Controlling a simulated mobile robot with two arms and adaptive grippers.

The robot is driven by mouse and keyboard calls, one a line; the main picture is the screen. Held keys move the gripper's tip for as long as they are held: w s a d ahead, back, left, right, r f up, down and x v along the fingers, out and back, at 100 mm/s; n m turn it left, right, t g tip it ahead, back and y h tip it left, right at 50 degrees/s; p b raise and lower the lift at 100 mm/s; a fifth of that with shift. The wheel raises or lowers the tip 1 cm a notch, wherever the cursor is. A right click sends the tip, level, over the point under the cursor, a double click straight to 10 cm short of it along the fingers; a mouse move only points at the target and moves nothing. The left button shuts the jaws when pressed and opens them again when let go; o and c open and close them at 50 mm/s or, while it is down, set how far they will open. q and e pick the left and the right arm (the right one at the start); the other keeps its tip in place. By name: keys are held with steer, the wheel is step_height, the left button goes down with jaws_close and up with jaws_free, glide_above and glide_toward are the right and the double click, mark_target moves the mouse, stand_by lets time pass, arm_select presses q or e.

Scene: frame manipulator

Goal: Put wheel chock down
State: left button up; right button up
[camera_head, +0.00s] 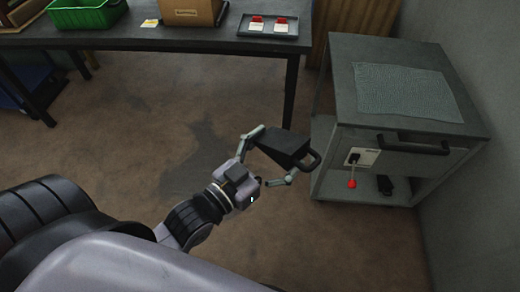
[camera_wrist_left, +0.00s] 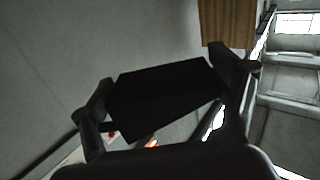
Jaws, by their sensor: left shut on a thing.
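The black wheel chock (camera_head: 285,148), a dark wedge-like block with a loop handle at its right end, is held in my left gripper (camera_head: 268,160). The fingers close on it from both sides, and it hangs in the air left of the grey cabinet. In the left wrist view the wheel chock (camera_wrist_left: 165,97) fills the space between the two fingers of the left gripper (camera_wrist_left: 168,100). My right gripper is in neither view.
The grey cabinet (camera_head: 400,92) at the right has a textured mat (camera_head: 405,90) on top, a drawer handle and a lower shelf holding a dark object (camera_head: 385,185). A red-ended part hangs at its front. A dark table (camera_head: 190,38) stands behind, with a green bin (camera_head: 88,12), cardboard box (camera_head: 190,12) and tray (camera_head: 268,27). Floor between is clear.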

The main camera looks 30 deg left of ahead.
arm_select(q)
steer(key=w+d+r+m+g+h, duration=0.1)
steer(key=w+d+m+g+h, duration=0.1)
steer(key=d+m+g+h, duration=0.2)
steer(key=w+d+r+m+g+h, duration=0.2)
steer(key=w+d+m+g+h, duration=0.1)
steer(key=d+h, duration=0.3)
steer(key=shift+w+d+r+m+g, duration=0.25)
steer(key=shift+d+r+m+g, duration=0.05)
steer(key=shift+d+m+g, duration=0.55)
